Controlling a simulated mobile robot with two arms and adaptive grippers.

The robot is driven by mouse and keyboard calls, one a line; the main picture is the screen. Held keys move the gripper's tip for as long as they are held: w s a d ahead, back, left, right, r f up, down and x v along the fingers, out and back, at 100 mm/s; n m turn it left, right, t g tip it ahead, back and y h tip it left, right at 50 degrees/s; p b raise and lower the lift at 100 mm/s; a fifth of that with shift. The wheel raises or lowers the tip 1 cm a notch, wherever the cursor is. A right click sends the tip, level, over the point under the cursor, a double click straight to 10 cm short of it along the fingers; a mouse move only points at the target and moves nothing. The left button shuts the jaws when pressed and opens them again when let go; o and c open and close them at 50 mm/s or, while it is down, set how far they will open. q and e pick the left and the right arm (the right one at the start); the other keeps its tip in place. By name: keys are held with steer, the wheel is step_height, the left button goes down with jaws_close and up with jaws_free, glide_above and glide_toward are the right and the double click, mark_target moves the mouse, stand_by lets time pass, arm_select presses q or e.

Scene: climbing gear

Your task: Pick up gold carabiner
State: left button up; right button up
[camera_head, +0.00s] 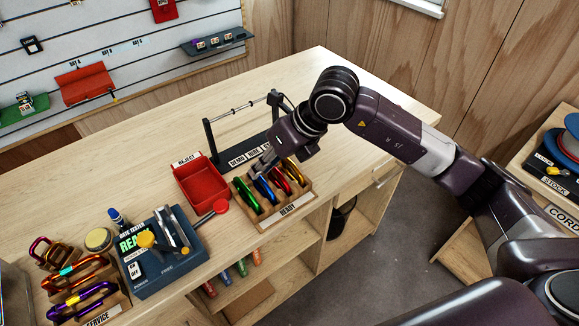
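A wooden tray labelled READY (301,201) sits near the bench's front edge. Green (247,195), blue (264,191) and red (281,181) carabiners stand in it in a row. The gold carabiner (294,171) stands at the right end of the row, beside the red one. My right gripper (258,168) is over the back left of this tray, near the tops of the green and blue carabiners and left of the gold one. Its fingers are small and partly hidden, so I cannot tell whether they are open. My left gripper is not in view.
A black frame (209,142) stands behind the tray. A red REJECT bin (203,187) is to its left, then a gate tester (161,252) and a SERVICE tray (104,311) with several carabiners.

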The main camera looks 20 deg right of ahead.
mark_target(290, 161)
steer(key=d+h, duration=0.1)
steer(key=d, duration=0.1)
steer(key=w+d+h, duration=0.1)
steer(key=d, duration=0.2)
steer(key=w+d+m+h, duration=0.1)
steer(key=d, duration=0.2)
steer(key=shift+w+d+h, duration=0.2)
steer(key=shift+d+h, duration=0.05)
steer(key=shift+h, duration=0.05)
steer(key=shift+w+d+f, duration=0.1)
steer(key=shift+w+f, duration=0.05)
steer(key=shift+f, duration=0.15)
steer(key=p+x, duration=0.1)
steer(key=x, duration=0.1)
steer(key=p+x, duration=0.1)
steer(key=x, duration=0.1)
steer(key=p+x, duration=0.2)
steer(key=shift+w, duration=0.3)
steer(key=shift+w+f+t, duration=0.15)
steer(key=shift+f+t, duration=0.15)
steer(key=shift+f, duration=0.05)
jaws_close()
